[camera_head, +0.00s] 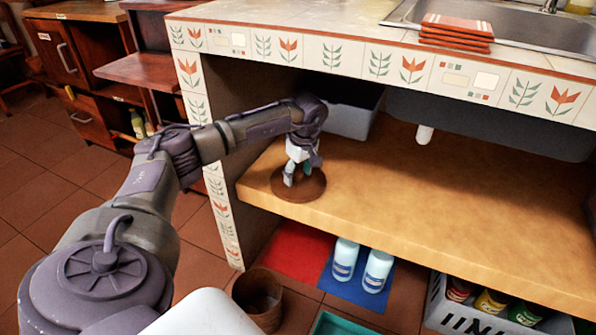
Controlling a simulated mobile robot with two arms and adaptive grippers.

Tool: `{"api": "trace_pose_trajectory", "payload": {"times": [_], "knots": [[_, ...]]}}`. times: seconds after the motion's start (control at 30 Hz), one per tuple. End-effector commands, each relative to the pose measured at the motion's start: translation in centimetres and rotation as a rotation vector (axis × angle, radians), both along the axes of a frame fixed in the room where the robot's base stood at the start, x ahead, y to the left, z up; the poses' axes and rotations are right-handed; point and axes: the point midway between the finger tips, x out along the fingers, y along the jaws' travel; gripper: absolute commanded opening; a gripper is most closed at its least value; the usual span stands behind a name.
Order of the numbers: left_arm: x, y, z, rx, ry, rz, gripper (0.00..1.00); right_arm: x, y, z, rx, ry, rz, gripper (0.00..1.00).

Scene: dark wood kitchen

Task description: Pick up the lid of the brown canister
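A round, flat brown lid (312,190) lies on the wooden shelf under the counter, near the shelf's left end. My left gripper (299,175) points down over the lid, with its fingertips at or just above the middle of it. The gripper hides the lid's centre, so I cannot tell whether the fingers are closed on a knob or touch the lid. A brown canister (258,296) stands on the floor below the shelf, with its open top showing. My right gripper is not in view.
A grey bin (352,118) stands behind the gripper on the shelf. The counter edge (380,62) hangs above my arm, and a side panel (215,170) is to the left. White bottles (376,270) stand on a blue mat. The shelf's right side is clear.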

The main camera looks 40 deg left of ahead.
Motion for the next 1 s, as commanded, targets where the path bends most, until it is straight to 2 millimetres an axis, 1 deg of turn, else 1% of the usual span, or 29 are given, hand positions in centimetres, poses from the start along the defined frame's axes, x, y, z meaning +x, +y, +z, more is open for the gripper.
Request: {"api": "trace_pose_trajectory", "payload": {"times": [0.03, 0.27, 0.3, 0.33, 0.63, 0.77, 0.8, 0.87, 1.0], "knots": [[0.0, 0.0, 0.0, 0.000, 0.000, 0.000, 0.55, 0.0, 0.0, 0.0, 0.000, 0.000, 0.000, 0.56], [0.0, -0.1, 0.0, -0.001, 0.000, -0.001, 0.16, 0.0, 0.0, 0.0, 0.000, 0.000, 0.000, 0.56], [0.0, -0.1, 0.0, -0.001, 0.000, -0.001, 0.10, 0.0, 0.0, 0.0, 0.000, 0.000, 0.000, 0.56], [0.0, 0.0, 0.0, -0.001, 0.000, -0.001, 0.07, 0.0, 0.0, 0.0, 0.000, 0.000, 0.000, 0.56], [0.0, -0.1, 0.0, -0.001, 0.001, -0.001, 0.07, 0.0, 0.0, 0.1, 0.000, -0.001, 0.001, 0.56], [0.0, -0.3, 0.5, -0.001, 0.001, -0.002, 0.07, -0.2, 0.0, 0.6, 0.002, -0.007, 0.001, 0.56], [0.0, -0.4, 0.8, -0.002, 0.002, -0.003, 0.07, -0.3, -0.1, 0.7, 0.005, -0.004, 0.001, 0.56], [0.0, -0.6, 1.3, -0.002, 0.002, -0.003, 0.07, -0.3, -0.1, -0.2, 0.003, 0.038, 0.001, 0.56], [0.1, -0.5, 3.9, -0.001, -0.003, -0.001, 0.07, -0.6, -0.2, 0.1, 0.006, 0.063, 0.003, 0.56]]}}
